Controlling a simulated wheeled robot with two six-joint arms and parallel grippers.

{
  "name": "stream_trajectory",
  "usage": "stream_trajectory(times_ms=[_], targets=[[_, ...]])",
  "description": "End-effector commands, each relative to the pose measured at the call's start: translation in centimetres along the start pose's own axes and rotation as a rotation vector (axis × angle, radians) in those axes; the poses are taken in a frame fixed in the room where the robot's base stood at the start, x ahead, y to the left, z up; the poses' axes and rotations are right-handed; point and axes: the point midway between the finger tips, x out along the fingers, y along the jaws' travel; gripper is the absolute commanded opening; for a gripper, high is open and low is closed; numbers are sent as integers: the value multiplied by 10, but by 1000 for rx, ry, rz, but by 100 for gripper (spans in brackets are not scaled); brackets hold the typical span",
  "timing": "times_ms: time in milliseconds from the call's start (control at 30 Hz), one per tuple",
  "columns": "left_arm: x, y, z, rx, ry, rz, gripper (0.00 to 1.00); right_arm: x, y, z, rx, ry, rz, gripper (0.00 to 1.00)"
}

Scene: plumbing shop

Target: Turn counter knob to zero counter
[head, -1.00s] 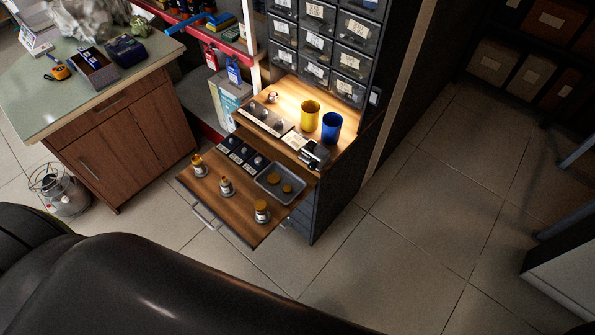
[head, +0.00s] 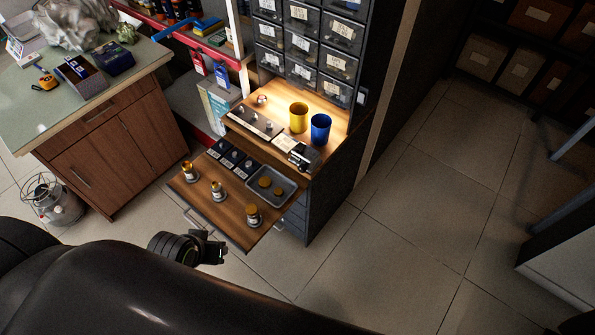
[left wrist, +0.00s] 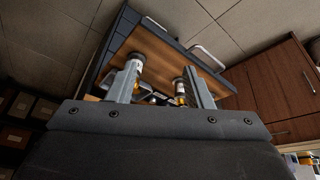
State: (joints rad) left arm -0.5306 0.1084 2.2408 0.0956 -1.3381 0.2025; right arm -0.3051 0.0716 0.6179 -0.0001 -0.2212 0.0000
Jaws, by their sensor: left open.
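A small black and silver device (head: 302,156), which looks like the counter, sits at the right front of the lit wooden shelf of the drawer cabinet. Its knob and digits are too small to make out. My left gripper (head: 214,248) is low in front of the pulled-out wooden board (head: 205,190), left of and nearer than the counter, and well apart from it. In the left wrist view its two fingers (left wrist: 163,88) are spread with nothing held, and the board shows beyond them. My right gripper is not in view.
On the board stand three small capped jars (head: 217,191) and a grey tray (head: 270,185) with round brownish pieces. A yellow cup (head: 298,117) and a blue cup (head: 320,129) stand behind the counter. A wooden cabinet (head: 115,155) is at left. Floor at right is clear.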

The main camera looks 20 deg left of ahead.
Motion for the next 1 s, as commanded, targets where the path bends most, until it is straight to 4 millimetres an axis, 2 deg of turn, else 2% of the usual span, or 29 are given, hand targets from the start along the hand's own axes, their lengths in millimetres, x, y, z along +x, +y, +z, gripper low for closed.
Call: stream_trajectory(times_ms=[100, 267, 400, 533, 700, 800, 900, 1000], targets=[[-4, 22, -15, -202, 44, 106, 46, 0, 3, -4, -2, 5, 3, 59], [3, 53, -35, -534, 69, 279, 46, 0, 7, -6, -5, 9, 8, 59], [15, 79, -56, -910, 47, 464, 46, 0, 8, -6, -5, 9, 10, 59], [27, 98, -78, -1302, -18, 640, 46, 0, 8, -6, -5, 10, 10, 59], [42, 110, -103, -1794, -149, 841, 46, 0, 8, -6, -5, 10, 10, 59], [49, 110, -114, -2023, -223, 929, 46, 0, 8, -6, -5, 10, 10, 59], [55, 109, -121, -2186, -281, 988, 46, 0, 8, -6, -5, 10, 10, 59], [58, 108, -125, -2279, -317, 1024, 46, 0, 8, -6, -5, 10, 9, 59]])
